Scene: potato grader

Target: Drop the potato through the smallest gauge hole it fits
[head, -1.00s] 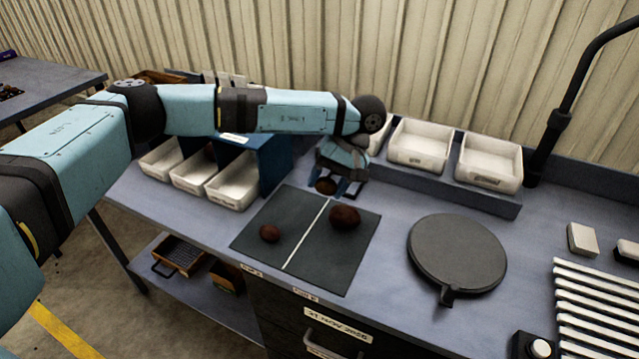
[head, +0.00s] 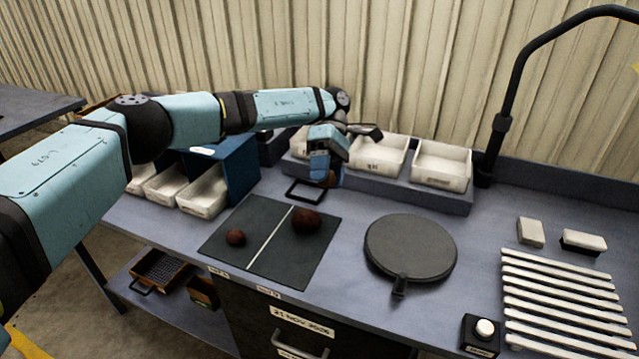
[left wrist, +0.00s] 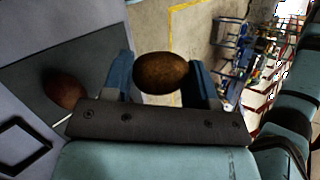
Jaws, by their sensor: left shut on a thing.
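My left gripper (head: 322,178) is shut on a brown oval potato (left wrist: 162,73), which sits between its two blue fingers in the left wrist view. In the head view the gripper hides most of this potato; it is beyond the dark mat, in front of the white bins. Two other potatoes lie on the mat (head: 262,268): a small one (head: 235,238) left of the white line and a larger one (head: 306,221) right of it. A blue box-like stand (head: 236,165) is at the left, partly behind my arm; I see no gauge holes on it. My right gripper is not in view.
White bins (head: 207,209) stand at the left stand, and more (head: 440,181) on the rear ledge. A black square frame (head: 292,197) is near the mat's far edge. A round grey plate (head: 410,248), white slats (head: 560,300) and a black lamp post (head: 493,150) are rightward.

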